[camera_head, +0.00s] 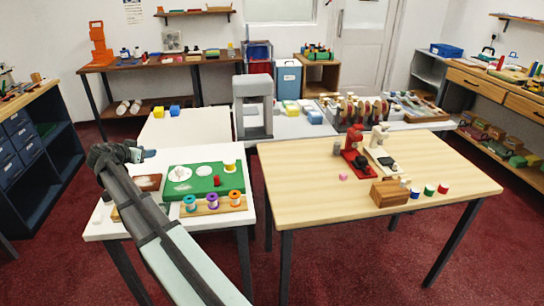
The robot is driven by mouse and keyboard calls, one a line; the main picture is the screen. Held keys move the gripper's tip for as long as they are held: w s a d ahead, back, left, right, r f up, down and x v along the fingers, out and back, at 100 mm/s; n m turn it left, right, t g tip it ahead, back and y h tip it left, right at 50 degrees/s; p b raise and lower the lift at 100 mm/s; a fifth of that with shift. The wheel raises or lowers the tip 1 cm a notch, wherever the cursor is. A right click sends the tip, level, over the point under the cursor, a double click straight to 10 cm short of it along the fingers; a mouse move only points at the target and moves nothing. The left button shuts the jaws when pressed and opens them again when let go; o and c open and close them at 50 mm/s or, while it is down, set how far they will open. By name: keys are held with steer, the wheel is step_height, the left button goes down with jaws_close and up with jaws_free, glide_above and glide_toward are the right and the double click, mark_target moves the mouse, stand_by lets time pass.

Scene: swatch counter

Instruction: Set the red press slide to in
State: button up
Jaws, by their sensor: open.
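The red press (354,138) stands on the light wooden table at the right, on a red base with a dark part at its front. Its slide is too small to tell apart or to read its position. A similar cream press (379,138) stands just right of it. My gripper (150,154) is over the white table at the left, far left of the red press and touching neither press. It is open; its fingers are small and partly hidden by my arm, and nothing shows between them.
A brown wooden block (389,192) and several coloured spools stand in front of the presses. A small pink piece (343,177) lies left of them. A green mat (178,195) and spools on a wooden rack (225,205) are by my arm. The wooden table's left front is clear.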

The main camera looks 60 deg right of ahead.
steer(key=s+d+m+g+y, duration=0.1)
steer(key=s+d+g, duration=0.1)
steer(key=s+d, duration=0.5)
steer(key=s+d+g, duration=0.1)
steer(key=s+d, duration=0.1)
steer(key=d, duration=0.9)
steer(key=m+g+y, duration=0.2)
steer(key=y, duration=0.4)
glide_toward(369, 167)
steer(key=x, duration=0.8)
steer(key=shift+d+f, duration=0.1)
steer(key=shift+f, duration=0.25)
steer(key=shift+c, duration=0.4)
jaws_close()
